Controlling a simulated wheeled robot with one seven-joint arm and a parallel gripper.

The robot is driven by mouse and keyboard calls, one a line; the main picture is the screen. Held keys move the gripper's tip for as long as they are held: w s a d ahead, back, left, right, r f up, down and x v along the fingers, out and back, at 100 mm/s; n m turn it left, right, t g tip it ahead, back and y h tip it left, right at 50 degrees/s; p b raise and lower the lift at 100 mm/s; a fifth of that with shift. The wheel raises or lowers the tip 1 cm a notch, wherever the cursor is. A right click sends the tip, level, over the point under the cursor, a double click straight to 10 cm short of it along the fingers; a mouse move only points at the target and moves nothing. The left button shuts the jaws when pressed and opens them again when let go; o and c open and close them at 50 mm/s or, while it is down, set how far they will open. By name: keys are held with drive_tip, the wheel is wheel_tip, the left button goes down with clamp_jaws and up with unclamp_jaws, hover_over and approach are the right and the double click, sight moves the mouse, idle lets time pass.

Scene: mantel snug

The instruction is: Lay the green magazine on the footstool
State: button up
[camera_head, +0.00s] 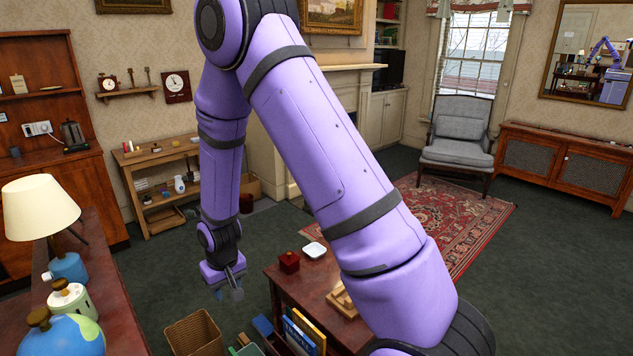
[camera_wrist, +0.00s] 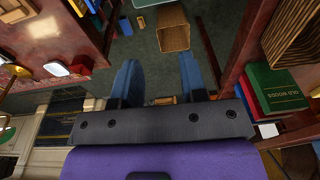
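My gripper (camera_head: 232,284) hangs down over the floor, left of the dark red table, and is small in the head view. In the wrist view its two blue fingers (camera_wrist: 160,85) are wide apart with nothing between them. A green book-like item with gold lettering (camera_wrist: 276,88) lies at the right of the wrist view, over a red one; I cannot tell whether it is the magazine. A green item (camera_head: 246,349) shows at the bottom edge of the head view, partly cut off. I cannot make out a footstool in either view.
A wicker basket (camera_head: 196,333) stands on the floor below my gripper. The dark red table (camera_head: 318,284) bears a red box (camera_head: 289,262) and a white dish (camera_head: 314,250). Upright files (camera_head: 305,330) stand below it. A lamp (camera_head: 38,207) stands at left.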

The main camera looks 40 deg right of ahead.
drive_tip(key=s+d+r+t, duration=0.15)
drive_tip(key=s+r, duration=0.25)
drive_tip(key=r, duration=0.8)
drive_tip(key=s+d+r+t, duration=0.1)
drive_tip(key=s+d+r, duration=0.15)
drive_tip(key=r, duration=0.95)
drive_tip(key=s+d+r, duration=0.1)
drive_tip(key=s+r, duration=0.5)
drive_tip(key=s, duration=0.4)
drive_tip(key=s+r+t, duration=0.1)
drive_tip(key=s+r, duration=0.5)
drive_tip(key=s, duration=0.4)
drive_tip(key=shift+s+d+r, duration=0.2)
drive_tip(key=shift+d+r, duration=0.1)
drive_tip(key=shift+d, duration=0.1)
drive_tip(key=shift+t, duration=0.25)
